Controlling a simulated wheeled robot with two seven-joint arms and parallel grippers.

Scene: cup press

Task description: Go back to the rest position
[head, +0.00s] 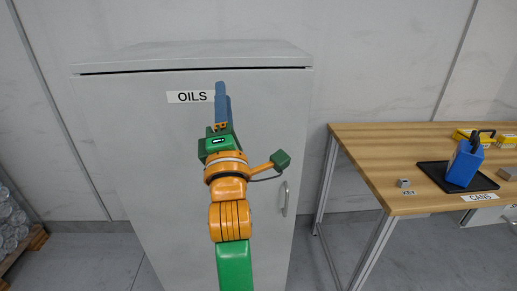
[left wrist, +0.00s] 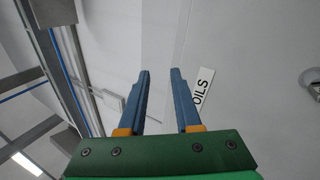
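My left gripper (head: 221,96) is raised in front of the upper part of a closed grey cabinet, its blue fingers pointing up beside the "OILS" label (head: 190,97). In the left wrist view the left gripper (left wrist: 160,75) shows its two fingers spread apart with nothing between them. The "OILS" label (left wrist: 203,90) also shows there, just right of the right finger. The cabinet (head: 150,170) has a handle (head: 285,198) to the right of my left arm. My right gripper is in neither view.
A wooden table (head: 370,155) stands at the right. On it are a black tray (head: 432,168) with a blue container (head: 464,165), a small grey block (head: 403,183) and yellow items (head: 465,134). Bottles (head: 10,220) sit on a pallet at the far left. Floor between cabinet and table is clear.

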